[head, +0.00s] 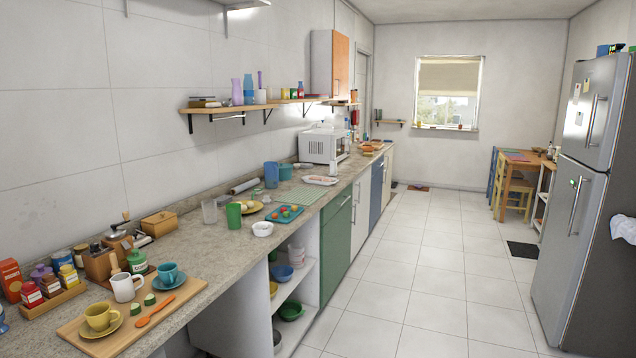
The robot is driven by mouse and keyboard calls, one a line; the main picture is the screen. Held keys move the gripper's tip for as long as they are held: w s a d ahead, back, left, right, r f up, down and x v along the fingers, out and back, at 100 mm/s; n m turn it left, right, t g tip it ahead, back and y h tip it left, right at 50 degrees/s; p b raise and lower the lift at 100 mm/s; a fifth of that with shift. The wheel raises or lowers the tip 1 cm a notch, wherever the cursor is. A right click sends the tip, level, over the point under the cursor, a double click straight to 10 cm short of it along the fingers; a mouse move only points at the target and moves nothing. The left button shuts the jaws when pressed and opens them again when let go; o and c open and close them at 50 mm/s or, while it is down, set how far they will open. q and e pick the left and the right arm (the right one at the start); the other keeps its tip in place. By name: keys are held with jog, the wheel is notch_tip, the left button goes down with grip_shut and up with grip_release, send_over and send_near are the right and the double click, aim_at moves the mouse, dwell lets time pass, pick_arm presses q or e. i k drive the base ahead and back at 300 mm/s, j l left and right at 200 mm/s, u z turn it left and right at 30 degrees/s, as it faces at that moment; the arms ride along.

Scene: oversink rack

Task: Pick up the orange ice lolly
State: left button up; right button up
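No ice lolly can be made out for sure in the head view. A long, thin orange object (156,310) with a wider end lies on the wooden board (186,294) at the near left of the counter. It looks more like a spoon, and I cannot tell that it is a lolly. The tall grey fridge (580,205) on the right is shut, so its inside is hidden. Neither of my grippers is in view.
The stone counter (205,262) runs along the left wall. On the board stand a yellow cup (100,317), a white mug (125,288) and a blue cup (168,274). The tiled floor (420,262) between counter and fridge is clear. A wooden chair (514,190) stands at the back.

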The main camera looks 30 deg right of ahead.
aim_at(333, 162)
jog(key=i+l+z, duration=1.15)
jog(key=i+z, duration=0.35)
jog(key=i+l+u, duration=0.15)
jog(key=i, duration=0.3)
jog(key=i+l+u, duration=0.1)
jog(key=i, duration=0.35)
jog(key=i+l+u, duration=0.15)
jog(key=i, duration=0.3)
jog(key=i+l+u, duration=0.15)
jog(key=i, duration=0.3)
jog(key=l, duration=0.1)
